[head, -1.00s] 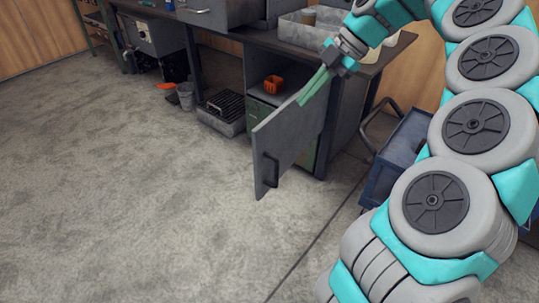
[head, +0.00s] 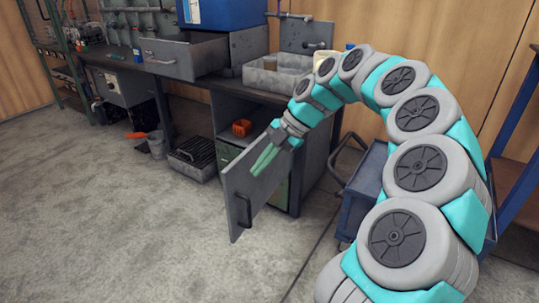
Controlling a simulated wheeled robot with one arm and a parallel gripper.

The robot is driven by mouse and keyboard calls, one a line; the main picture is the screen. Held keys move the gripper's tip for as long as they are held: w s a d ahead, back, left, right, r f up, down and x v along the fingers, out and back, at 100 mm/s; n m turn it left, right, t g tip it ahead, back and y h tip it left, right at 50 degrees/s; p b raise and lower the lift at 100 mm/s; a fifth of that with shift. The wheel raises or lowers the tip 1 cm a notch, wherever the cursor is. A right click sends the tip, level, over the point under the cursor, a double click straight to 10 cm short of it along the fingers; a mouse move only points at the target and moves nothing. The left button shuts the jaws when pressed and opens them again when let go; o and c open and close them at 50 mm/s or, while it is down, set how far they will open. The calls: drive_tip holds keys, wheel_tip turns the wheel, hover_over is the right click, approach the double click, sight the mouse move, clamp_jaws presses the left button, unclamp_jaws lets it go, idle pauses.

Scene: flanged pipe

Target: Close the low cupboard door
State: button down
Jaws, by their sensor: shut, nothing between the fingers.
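The low cupboard door (head: 243,192) is grey and stands open, swung out from the cupboard under the bench. Its dark handle (head: 245,212) is on its outer face near the free edge. My gripper (head: 258,170) has green fingers, which look shut and empty. They lie over the upper part of the door in the picture; I cannot tell whether they touch it.
A drawer (head: 185,52) above the bench is open. A blue cart (head: 362,192) stands right of the cupboard. The floor in front is clear.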

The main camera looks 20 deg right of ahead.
sight(233, 179)
drive_tip(key=shift+w+a+f, duration=0.25)
drive_tip(key=shift+w+a, duration=0.55)
drive_tip(key=shift+a, duration=0.05)
drive_tip(key=shift+w+a+f, duration=0.2)
drive_tip(key=shift+w+a, duration=0.55)
drive_tip(key=shift+a, duration=0.05)
